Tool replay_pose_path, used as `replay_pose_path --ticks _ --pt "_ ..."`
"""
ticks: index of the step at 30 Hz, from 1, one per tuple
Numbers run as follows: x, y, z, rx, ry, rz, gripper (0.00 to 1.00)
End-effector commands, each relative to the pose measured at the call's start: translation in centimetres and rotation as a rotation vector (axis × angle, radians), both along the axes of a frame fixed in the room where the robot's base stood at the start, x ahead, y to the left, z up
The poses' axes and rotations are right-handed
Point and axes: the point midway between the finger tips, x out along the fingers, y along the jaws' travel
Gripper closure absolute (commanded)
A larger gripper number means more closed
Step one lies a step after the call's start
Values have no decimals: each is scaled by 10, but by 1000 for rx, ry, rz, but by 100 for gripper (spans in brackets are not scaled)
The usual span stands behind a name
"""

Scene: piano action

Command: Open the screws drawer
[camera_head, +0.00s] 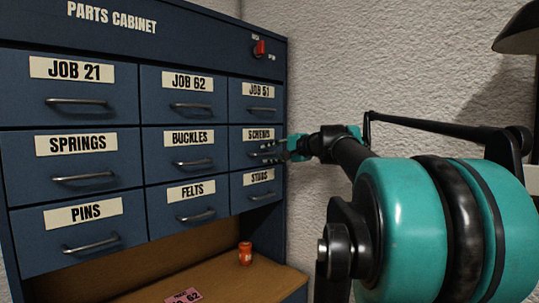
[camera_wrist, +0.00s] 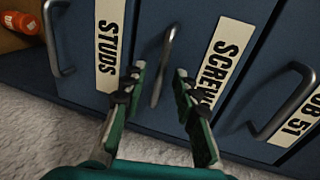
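The screws drawer (camera_head: 237,156) is in the right column, middle row, of the blue parts cabinet. It looks flush with its neighbours. In the wrist view, the drawer's metal handle (camera_wrist: 161,70) stands between the STUDS label and the SCREWS label (camera_wrist: 218,65). My gripper (camera_wrist: 159,74) is open there, with one finger on each side of the handle in the picture. I see a gap on both sides. I cannot tell how deep the handle sits between the fingertips.
The Job 51 drawer (camera_head: 236,98) is above and the studs drawer (camera_head: 238,199) below, their handles close by. An orange canister (camera_head: 245,254) and a pink card (camera_head: 184,296) are on the wooden shelf (camera_head: 215,280). A red switch (camera_head: 260,48) is at the cabinet's upper right.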

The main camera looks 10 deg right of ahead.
Motion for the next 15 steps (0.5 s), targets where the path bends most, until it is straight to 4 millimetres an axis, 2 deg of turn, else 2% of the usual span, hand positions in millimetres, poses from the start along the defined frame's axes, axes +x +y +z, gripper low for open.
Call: replay_pose_path --ticks 9,15 --pt "2 2 -1 0 0 0 70" --pt "2 1 -1 0 0 0 95"
